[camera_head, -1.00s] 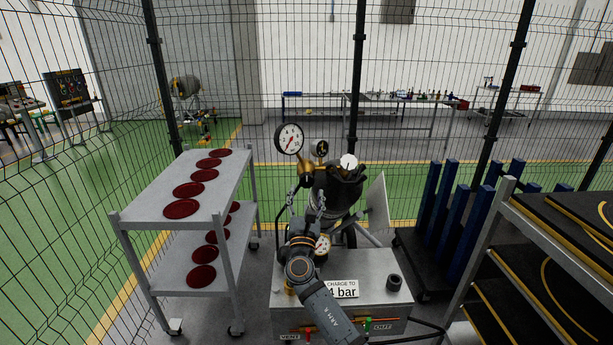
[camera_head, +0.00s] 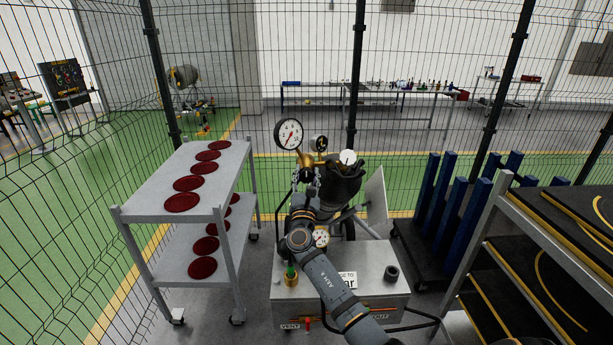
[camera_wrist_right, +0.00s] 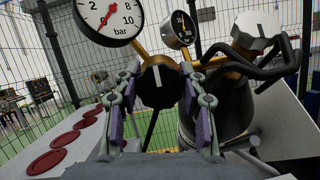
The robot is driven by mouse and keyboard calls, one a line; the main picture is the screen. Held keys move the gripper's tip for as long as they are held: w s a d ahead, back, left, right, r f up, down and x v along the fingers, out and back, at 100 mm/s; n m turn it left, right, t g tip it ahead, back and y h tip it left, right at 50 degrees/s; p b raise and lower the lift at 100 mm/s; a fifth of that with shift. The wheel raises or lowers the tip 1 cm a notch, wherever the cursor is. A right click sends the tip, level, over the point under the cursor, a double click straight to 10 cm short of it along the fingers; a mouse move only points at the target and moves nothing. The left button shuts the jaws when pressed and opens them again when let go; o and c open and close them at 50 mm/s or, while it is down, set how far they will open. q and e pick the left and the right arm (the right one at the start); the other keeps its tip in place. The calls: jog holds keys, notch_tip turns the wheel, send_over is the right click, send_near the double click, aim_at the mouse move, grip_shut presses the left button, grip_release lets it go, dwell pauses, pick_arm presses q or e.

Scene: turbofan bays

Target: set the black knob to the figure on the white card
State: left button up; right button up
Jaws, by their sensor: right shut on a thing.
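The black knob (camera_wrist_right: 158,88) has a white mark that stands roughly upright in the right wrist view. My right gripper (camera_wrist_right: 159,108) is shut on it, one finger on each side. My left gripper is not in view.
A smaller gauge (camera_wrist_right: 181,29) and a white-topped valve (camera_wrist_right: 255,30) sit close right of the knob. The grey box (camera_head: 385,262) is below my arm. A trolley with red discs (camera_head: 150,208) stands left, a shelf rack (camera_head: 510,230) right, mesh fence behind.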

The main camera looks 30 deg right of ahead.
jog(key=shift+c, duration=0.7)
jog(key=shift+f+m+g+h+b, duration=0.2)
jog(key=shift+m+g+h+b, duration=0.1)
jog(key=shift+m+b, duration=0.7)
jog(key=m+g+h+b, duration=0.1)
jog(key=m+b, duration=0.1)
jog(key=m, duration=0.1)
jog(key=shift+g, duration=0.3)
jog(key=m+g+b, duration=0.1)
jog(key=m+b, duration=0.1)
jog(key=m, duration=0.2)
jog(key=shift+h+b, duration=0.3)
jog(key=shift+h, duration=0.1)
jog(key=m+g+b, duration=0.1)
jog(key=m, duration=0.2)
jog(key=shift+g+b, duration=0.35)
jog(key=shift+g, duration=0.05)
jog(key=m+g+b, duration=0.1)
jog(key=m, duration=0.4)
jog(key=shift+g+y+b, duration=0.35)
jog(key=shift+g+y, duration=0.05)
jog(key=shift+m+g+y, duration=0.3)
jog(key=shift+m+y, duration=0.1)
jog(key=shift+m, duration=0.7)
jog(key=shift+m+y, duration=0.5)
jog(key=shift+m, duration=0.8)
jog(key=shift+g, duration=0.3)
